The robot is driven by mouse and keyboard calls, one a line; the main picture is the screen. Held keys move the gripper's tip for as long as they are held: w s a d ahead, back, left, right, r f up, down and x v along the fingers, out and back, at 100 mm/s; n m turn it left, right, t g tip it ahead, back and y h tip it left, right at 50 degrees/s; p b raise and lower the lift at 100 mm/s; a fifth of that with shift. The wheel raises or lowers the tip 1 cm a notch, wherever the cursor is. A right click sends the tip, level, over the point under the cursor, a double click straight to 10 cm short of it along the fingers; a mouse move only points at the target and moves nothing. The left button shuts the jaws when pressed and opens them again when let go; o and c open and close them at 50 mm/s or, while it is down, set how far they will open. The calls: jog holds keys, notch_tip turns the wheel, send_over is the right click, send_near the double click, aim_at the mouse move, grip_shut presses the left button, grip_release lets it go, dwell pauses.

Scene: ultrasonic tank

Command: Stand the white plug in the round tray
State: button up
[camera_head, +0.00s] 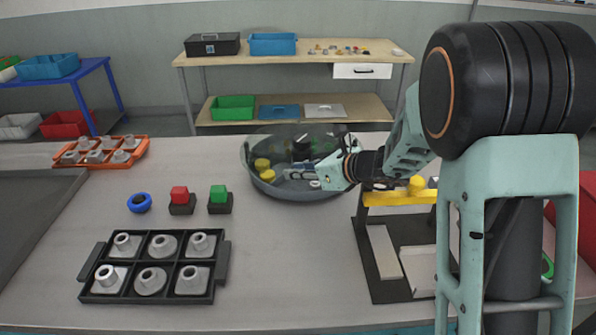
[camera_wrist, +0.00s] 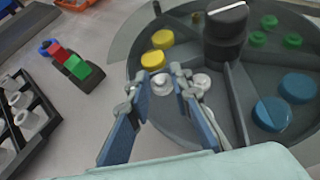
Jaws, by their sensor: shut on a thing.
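The round tray (camera_head: 262,185) is a dark grey dish split into compartments, and it fills much of the wrist view (camera_wrist: 237,108). My gripper (camera_head: 294,172) reaches into it from the right; in the wrist view its blue-padded fingers (camera_wrist: 162,80) are shut on a white plug (camera_wrist: 161,85). The held plug is upright or nearly so, over the compartment with white pieces. I cannot tell whether it touches the tray floor.
Yellow plugs (camera_wrist: 157,49), green plugs (camera_wrist: 292,41) and blue discs (camera_wrist: 272,114) occupy other compartments around a dark central post (camera_wrist: 224,35). A black rack (camera_head: 221,260) of grey pieces stands front left. A yellow-barred stand (camera_head: 385,198) is right of the tray.

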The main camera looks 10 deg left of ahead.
jog(key=shift+f, duration=0.1)
dwell(0.3)
jog(key=o, duration=0.8)
jog(key=shift+s, duration=0.1)
